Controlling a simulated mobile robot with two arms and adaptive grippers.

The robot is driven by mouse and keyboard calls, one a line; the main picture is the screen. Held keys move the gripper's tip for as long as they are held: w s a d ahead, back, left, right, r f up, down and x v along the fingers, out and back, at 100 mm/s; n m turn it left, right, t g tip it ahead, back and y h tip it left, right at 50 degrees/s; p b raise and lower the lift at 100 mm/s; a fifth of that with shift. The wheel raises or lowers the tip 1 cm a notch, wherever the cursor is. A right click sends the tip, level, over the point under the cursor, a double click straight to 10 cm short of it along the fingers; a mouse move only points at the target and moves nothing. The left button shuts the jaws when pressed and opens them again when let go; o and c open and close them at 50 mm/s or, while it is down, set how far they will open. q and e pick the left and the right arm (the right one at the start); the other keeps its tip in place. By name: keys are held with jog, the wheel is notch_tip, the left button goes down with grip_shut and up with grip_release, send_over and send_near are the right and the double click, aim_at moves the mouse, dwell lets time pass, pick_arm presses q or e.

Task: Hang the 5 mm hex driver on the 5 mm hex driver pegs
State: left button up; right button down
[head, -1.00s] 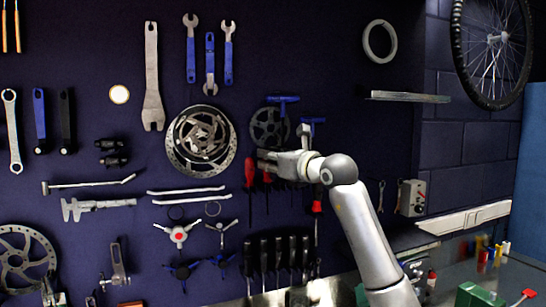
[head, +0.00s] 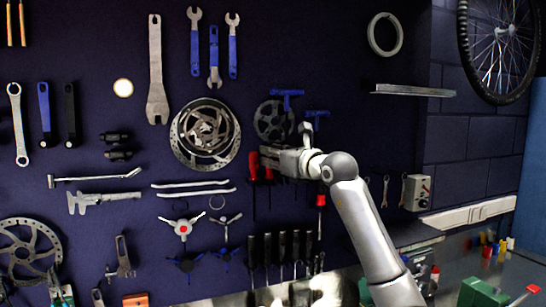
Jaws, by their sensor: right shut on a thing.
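My right gripper (head: 266,158) reaches in from the right, close to the tool wall, and is shut on a slim tool with a red handle (head: 268,172). I take this tool to be the 5 mm hex driver; no size marking is readable. It hangs about upright below the fingers, its shaft thin and dark. A similar red-handled driver (head: 254,166) is just left of it, and another one (head: 321,201) is lower right. The driver pegs are hidden behind the gripper and too small to make out. My left gripper is not in view.
Blue T-handles (head: 287,94) and a chainring (head: 273,121) hang above the gripper. A brake disc (head: 205,134) hangs to the left. Several black-handled tools (head: 282,246) stand in a row below. A grey control box (head: 416,192) is at the right.

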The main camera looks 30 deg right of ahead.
jog(key=c, duration=1.2)
grip_release()
jog(key=shift+s, duration=0.1)
jog(key=s, duration=1.2)
jog(key=shift+d, duration=0.15)
jog(key=shift+r, duration=0.1)
